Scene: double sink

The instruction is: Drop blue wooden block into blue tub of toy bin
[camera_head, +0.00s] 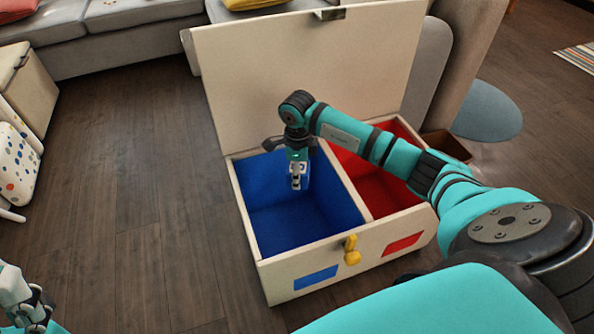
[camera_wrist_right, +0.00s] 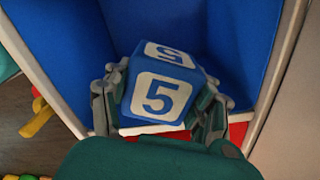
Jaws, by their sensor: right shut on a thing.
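The blue wooden block (camera_wrist_right: 160,90) has white squares with a dark 5 on the faces I see. My right gripper (camera_wrist_right: 160,112) is shut on it, with the fingers at its sides. In the head view my right gripper (camera_head: 297,180) points down over the blue tub (camera_head: 275,222), and the block there is small and partly hidden. The tub is the left compartment of the cream toy bin (camera_head: 275,276), whose lid (camera_head: 290,75) stands open. My left gripper (camera_head: 38,312) is partly in view at the bottom left corner; its jaw state is unclear.
The red compartment (camera_head: 377,188) is right of the blue one, past a cream divider. Yellow latch pieces (camera_head: 351,250) are on the bin's front. A grey sofa (camera_head: 120,40) stands behind. The wooden floor left of the bin is clear.

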